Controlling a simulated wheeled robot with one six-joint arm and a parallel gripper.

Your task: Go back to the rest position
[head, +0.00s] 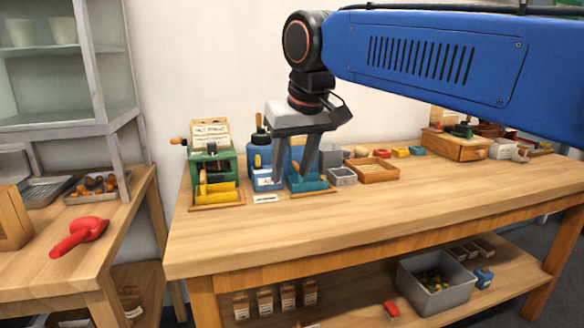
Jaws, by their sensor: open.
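My gripper (293,178) hangs from my blue arm, pointing down over the back left part of the wooden workbench (370,218). Its two grey fingers are apart and I see nothing between them that is held. Behind and around the fingers stand a blue machine (263,170) and a teal piece on a small wooden base (310,184). The fingers hide part of both. I cannot tell whether the fingertips touch anything.
A green machine with a yellow front piece (216,185) stands left of the gripper. Small bins and a wooden tray (378,168) lie to its right. A red scoop (80,236) lies on the left table (45,262). The workbench's front is clear.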

